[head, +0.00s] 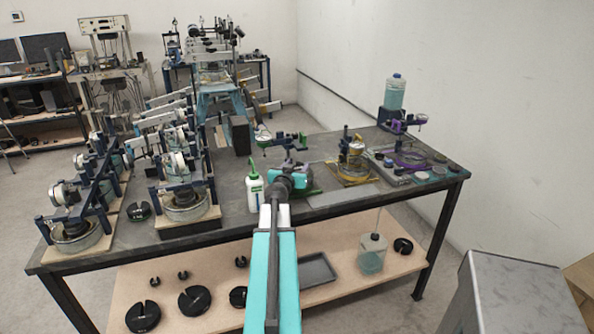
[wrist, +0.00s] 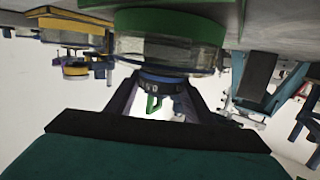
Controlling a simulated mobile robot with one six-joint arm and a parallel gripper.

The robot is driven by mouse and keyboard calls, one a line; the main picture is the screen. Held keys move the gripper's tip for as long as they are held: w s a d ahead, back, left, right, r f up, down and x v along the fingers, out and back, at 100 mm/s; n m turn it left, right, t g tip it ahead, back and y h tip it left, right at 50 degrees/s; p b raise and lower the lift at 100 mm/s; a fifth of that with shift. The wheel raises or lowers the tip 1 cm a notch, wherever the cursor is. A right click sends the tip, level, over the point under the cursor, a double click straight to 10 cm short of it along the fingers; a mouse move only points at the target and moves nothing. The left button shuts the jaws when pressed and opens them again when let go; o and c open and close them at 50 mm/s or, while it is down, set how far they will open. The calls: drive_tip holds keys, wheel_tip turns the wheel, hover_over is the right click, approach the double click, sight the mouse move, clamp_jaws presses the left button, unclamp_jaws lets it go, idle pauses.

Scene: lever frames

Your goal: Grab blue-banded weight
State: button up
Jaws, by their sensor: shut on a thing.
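The blue-banded weight (wrist: 163,78) shows in the wrist view as a dark round piece with a blue band and pale marks. My gripper (wrist: 158,100) has its two dark fingers on either side of it and is shut on it. A green hook-like part (wrist: 153,104) shows between the fingers, beside the weight. The wrist picture looks upside down, with the table at the top. A glass dish with a green ring (wrist: 168,30) is close by the weight; I cannot tell whether they touch. In the head view my arm hides the weight.
The dark workbench (head: 230,190) holds a white bottle with a green cap (head: 254,190) left of my gripper. A yellow-ringed apparatus (head: 352,160) and a purple-ringed one (head: 410,158) stand to the right. Several black slotted weights (head: 195,300) lie on the lower shelf.

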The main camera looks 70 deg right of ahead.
drive_tip(key=shift+r, duration=0.2)
wheel_tip(320, 180, up, 28)
drive_tip(key=b, duration=0.1)
drive_tip(key=shift+f, duration=0.15)
idle(1.0)
idle(0.5)
